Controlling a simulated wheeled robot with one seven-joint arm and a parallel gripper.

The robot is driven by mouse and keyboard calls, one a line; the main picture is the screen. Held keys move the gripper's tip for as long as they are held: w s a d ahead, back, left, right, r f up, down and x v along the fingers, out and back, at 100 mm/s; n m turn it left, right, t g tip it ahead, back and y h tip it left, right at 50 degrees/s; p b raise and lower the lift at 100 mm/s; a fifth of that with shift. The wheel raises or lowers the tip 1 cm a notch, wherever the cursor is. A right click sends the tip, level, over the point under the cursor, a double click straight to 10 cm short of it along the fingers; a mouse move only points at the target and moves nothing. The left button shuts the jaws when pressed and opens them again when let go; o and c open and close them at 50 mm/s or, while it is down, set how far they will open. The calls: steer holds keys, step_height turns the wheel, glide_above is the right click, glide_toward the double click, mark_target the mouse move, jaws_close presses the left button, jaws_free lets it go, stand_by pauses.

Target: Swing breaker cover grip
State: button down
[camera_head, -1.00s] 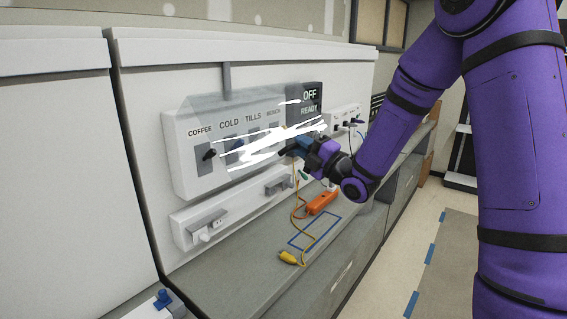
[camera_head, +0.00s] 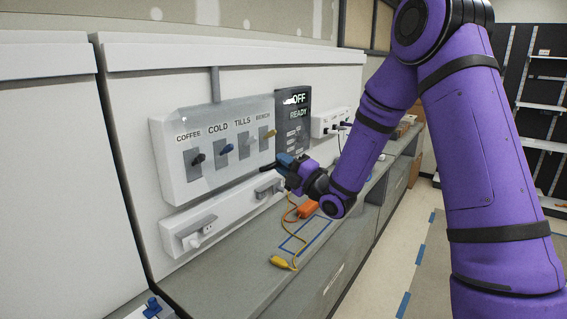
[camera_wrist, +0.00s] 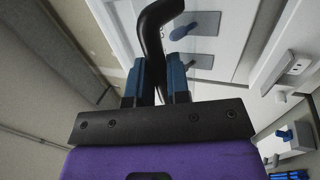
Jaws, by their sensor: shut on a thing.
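The white breaker panel (camera_head: 180,190) hangs on the wall, with switches labelled COFFEE, COLD, TILLS and BENCH. A clear, faintly grey cover (camera_head: 205,113) shows at its top; its lower outline is hard to make out. My gripper (camera_head: 283,161) is at the panel's lower right corner. In the wrist view, the blue fingers of my gripper (camera_wrist: 160,82) are shut on a black curved grip (camera_wrist: 151,40), which runs up between them. A blue switch lever (camera_wrist: 183,31) shows beyond the grip. The exact angle of the cover is unclear.
A dark board (camera_head: 293,103) reading OFF and READY is right of the panel. A white socket strip (camera_head: 185,232) is below. An orange block (camera_head: 307,209) and a yellow plug (camera_head: 281,262) with cable lie on the grey counter (camera_head: 235,270).

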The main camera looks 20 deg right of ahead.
steer(key=shift+w+a+f, duration=0.35)
steer(key=shift+w+f, duration=0.1)
steer(key=shift+f, duration=0.25)
steer(key=shift+w+a+f, duration=0.35)
steer(key=shift+w+f, duration=0.15)
steer(key=shift+f, duration=0.15)
steer(key=shift+w+a+f, duration=0.35)
steer(key=shift+w+f, duration=0.1)
steer(key=shift+f, duration=0.25)
steer(key=shift+w+f, duration=0.1)
steer(key=shift+w+a+f, duration=0.6)
steer(key=shift+w, duration=0.15)
steer(key=shift+w+a+f, duration=0.55)
steer(key=shift+w+f, duration=0.05)
steer(key=shift+w, duration=0.15)
steer(key=c, duration=1.5)
jaws_free()
steer(key=shift+w+f, duration=0.1)
steer(key=shift+w, duration=0.05)
steer(key=o, duration=0.5)
